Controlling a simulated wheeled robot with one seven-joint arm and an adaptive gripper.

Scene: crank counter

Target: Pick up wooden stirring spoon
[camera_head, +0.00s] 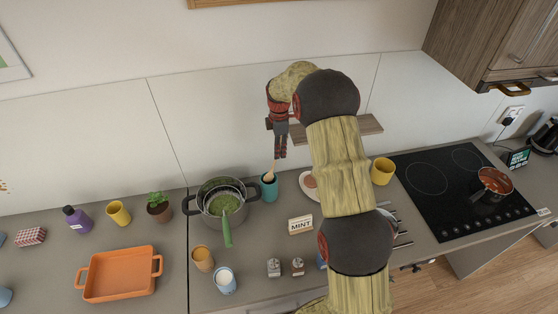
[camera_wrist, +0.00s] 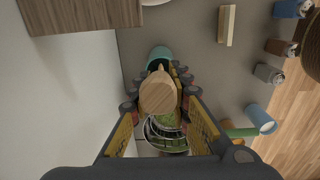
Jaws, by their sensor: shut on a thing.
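The wooden stirring spoon (camera_head: 270,172) stands up out of a teal cup (camera_head: 269,188) on the counter, near the wall. My gripper (camera_head: 280,153) points down above the cup, shut on the upper part of the spoon. In the wrist view the spoon's pale round end (camera_wrist: 158,93) lies between my gripper's fingers (camera_wrist: 158,88). The teal cup (camera_wrist: 159,56) shows just beyond it. The lower part of the spoon is hidden, so I cannot tell whether it is still inside the cup.
A pot (camera_head: 191,207) with a strainer and green-handled tool stands left of the cup. A wooden shelf (camera_head: 367,125) juts from the wall on the right. A MINT sign (camera_head: 300,225), a white plate (camera_head: 306,185) and a yellow cup (camera_head: 382,170) are nearby. The cooktop (camera_head: 440,204) is further right.

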